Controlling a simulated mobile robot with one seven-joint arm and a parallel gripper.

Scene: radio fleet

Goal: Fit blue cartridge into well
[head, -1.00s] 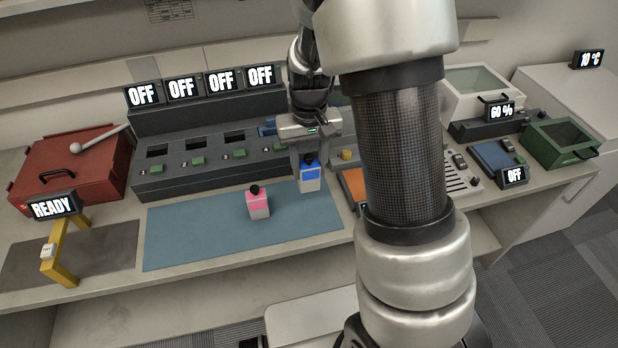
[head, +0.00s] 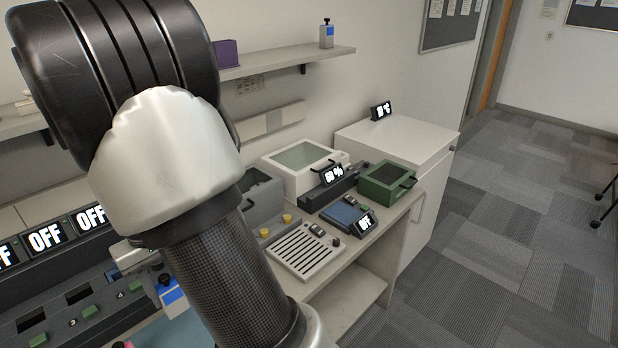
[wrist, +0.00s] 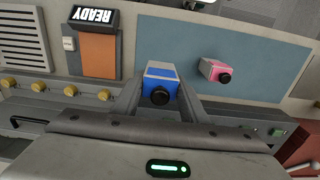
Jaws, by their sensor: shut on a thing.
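My gripper (wrist: 155,98) is shut on the blue cartridge (wrist: 160,76), a pale block with a blue label and a black round cap. In the wrist view it sits between the two fingers, cap towards the camera. In the head view the cartridge (head: 172,298) shows upright beside my arm, which hides most of the gripper. The dark grey bank (head: 60,308) with several dark wells stands at the lower left, under displays reading OFF. One well (head: 78,294) shows open and dark. The cartridge is in front of the bank, apart from the visible wells.
An orange pad (wrist: 98,55) has a READY display. A slotted panel (head: 305,250), a white lidded box (head: 285,172) and a green box (head: 388,184) stand right. A blue-labelled bottle (head: 327,38) is on the shelf.

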